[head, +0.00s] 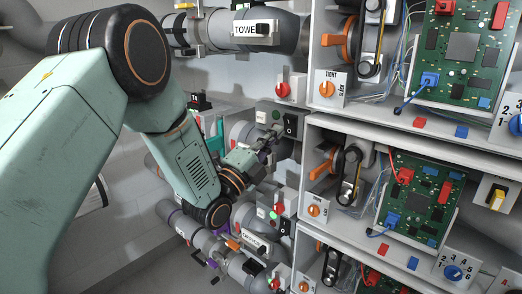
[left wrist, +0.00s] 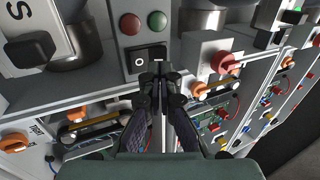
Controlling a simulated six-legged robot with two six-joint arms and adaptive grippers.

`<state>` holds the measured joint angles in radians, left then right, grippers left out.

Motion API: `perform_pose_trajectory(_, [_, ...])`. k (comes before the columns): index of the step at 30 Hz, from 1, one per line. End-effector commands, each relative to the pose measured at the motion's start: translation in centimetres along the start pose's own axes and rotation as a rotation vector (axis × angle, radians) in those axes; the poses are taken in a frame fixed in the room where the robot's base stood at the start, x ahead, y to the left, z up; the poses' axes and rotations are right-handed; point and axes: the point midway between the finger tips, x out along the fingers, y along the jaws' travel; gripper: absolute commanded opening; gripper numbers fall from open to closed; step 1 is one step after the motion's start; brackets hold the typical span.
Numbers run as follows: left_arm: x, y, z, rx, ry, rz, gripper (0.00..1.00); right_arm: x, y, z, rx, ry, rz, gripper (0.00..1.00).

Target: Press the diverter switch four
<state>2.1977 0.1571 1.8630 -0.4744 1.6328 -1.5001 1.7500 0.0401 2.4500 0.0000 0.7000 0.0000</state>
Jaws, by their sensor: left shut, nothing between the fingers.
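My left gripper (head: 273,136) is shut and empty, its tips close to a black rocker switch (head: 290,125) on a grey box on the pipe. In the left wrist view the gripper (left wrist: 160,74) covers the lower part of this switch (left wrist: 145,56), whose O mark shows. I cannot tell whether the tips touch it. A red lamp (left wrist: 130,23) and a green lamp (left wrist: 157,21) sit above the switch. No number shows on this box, so I cannot tell if it is diverter switch four. My right gripper is not in view.
A red knob (head: 283,90) sits right above the switch box, near grey shelves (head: 345,120) with green circuit boards (head: 462,50). Pipes with a tower-like label (head: 253,29) run above. Another switch box with a lit green lamp (head: 273,215) is below. Open floor lies lower left.

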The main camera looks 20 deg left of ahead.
Motion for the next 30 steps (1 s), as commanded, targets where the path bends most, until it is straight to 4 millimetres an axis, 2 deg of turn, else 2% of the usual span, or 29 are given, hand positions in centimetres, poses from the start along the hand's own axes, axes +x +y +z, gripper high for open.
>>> perform_pose_trajectory(3, [1.5, 0.0, -0.1, 0.002, 0.002, -0.001, 0.0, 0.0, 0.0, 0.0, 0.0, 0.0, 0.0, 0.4])
perform_pose_trajectory(7, [2.4, 0.0, -0.1, 0.0, 0.002, 0.0, 0.0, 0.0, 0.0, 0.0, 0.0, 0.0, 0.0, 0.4])
perform_pose_trajectory(20, [2.7, 0.0, 0.0, 0.0, 0.0, 0.004, 0.0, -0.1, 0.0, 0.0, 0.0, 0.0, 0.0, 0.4])
perform_pose_trajectory(27, [3.5, -0.5, 0.0, 0.0, 0.001, 0.075, 0.0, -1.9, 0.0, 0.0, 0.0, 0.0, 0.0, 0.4])
perform_pose_trajectory(30, [3.4, -0.2, 0.0, 0.0, 0.001, 0.072, 0.0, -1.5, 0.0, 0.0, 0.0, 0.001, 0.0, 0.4])
